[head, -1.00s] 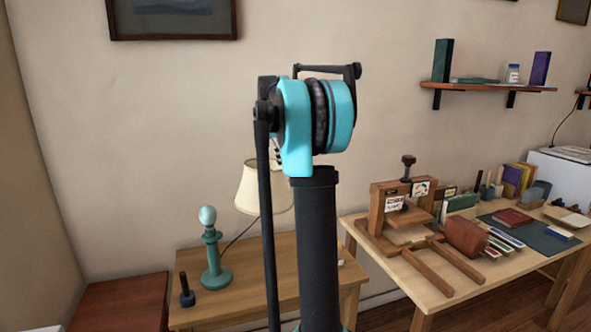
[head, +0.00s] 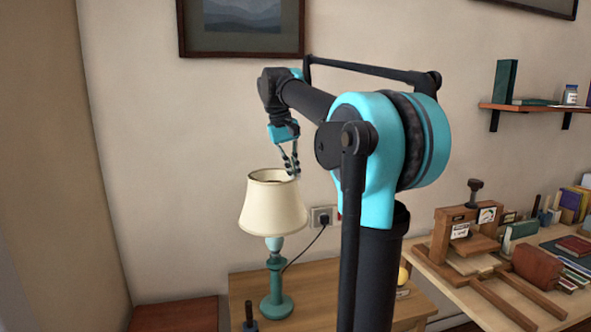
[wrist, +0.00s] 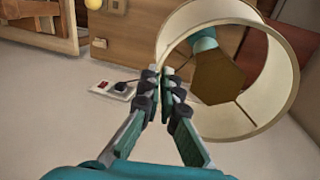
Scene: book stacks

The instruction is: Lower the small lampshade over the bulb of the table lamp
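The cream lampshade (head: 273,208) is in line with the table lamp (head: 274,290), roughly upright, and covers its top. The lamp has a teal turned stem and round foot. The lower part of its pale bulb (head: 274,243) shows just under the shade's bottom rim; the rest is hidden. My gripper (head: 292,172) comes down from above to the shade's top rim, right side. In the wrist view my gripper (wrist: 166,77) is shut on the rim of the shade (wrist: 283,75). Through the shade I see a teal part and a brown patch; I cannot make out the bulb.
The lamp stands on a small wooden table (head: 318,290). A dark peg-like object (head: 250,318) stands near its front left. A wall socket with a plug (head: 322,217) is behind. A worktable with a wooden press (head: 462,235) and books stands at right.

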